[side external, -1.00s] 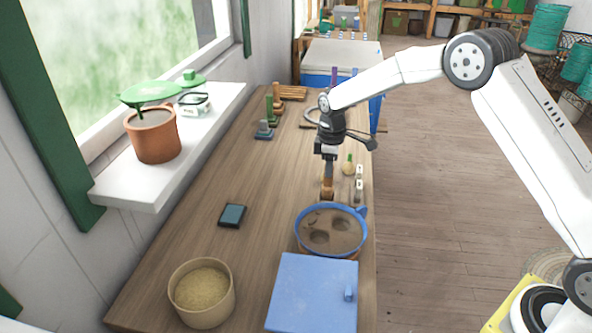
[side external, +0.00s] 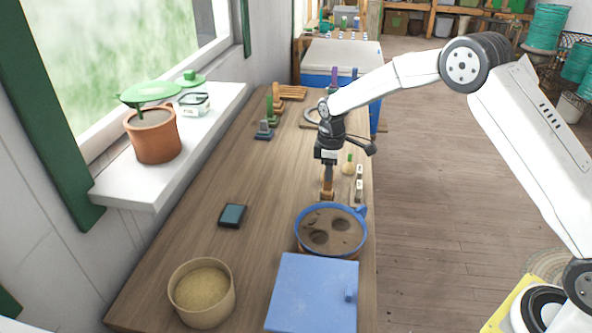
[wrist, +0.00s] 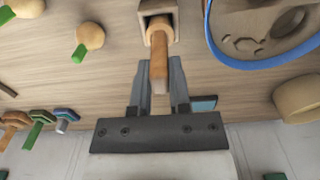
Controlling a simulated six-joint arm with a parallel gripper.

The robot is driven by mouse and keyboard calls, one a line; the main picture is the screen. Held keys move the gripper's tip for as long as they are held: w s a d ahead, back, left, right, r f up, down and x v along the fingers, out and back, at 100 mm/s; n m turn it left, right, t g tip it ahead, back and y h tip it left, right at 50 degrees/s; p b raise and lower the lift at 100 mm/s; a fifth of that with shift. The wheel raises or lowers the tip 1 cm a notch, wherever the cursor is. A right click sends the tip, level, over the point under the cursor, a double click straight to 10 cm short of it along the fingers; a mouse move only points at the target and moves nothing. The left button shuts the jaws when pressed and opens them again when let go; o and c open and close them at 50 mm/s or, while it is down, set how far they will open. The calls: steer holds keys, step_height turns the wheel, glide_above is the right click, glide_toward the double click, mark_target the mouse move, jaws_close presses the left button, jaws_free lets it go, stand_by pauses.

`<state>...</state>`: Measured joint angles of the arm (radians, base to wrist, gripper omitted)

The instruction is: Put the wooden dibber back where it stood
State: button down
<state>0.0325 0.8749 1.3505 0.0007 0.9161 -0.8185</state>
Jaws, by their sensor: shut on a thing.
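The wooden dibber (wrist: 160,58) is held between the fingers of my gripper (wrist: 158,95) in the wrist view. Its far end reaches into the opening of a small square wooden holder (wrist: 156,9); how deep it sits is hidden. In the side view, my gripper (side external: 328,168) points down, with the brown dibber (side external: 327,180) upright below it. The holder (side external: 327,196) stands on the bench just behind the blue-rimmed bucket.
The blue bucket (side external: 301,238) holds soil with dark holes. A blue lid or box (side external: 310,295) is in front. A dark tablet-like pad (side external: 232,215) lies left; bench between is clear.

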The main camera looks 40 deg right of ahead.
steer(key=shift+c, duration=2.4)
jaws_free()
steer(key=shift+r, duration=0.1)
steer(key=shift+r, duration=3.85)
steer(key=shift+s, duration=0.1)
steer(key=s+a+f+m+t, duration=0.1)
steer(key=s+m, duration=0.3)
steer(key=s, duration=0.9)
steer(key=s+f+m+t, duration=0.1)
steer(key=s+m, duration=0.4)
steer(key=s, duration=0.8)
steer(key=shift+s+a+f+t, duration=0.2)
steer(key=shift+s+a+t, duration=0.1)
steer(key=shift+s+a, duration=0.1)
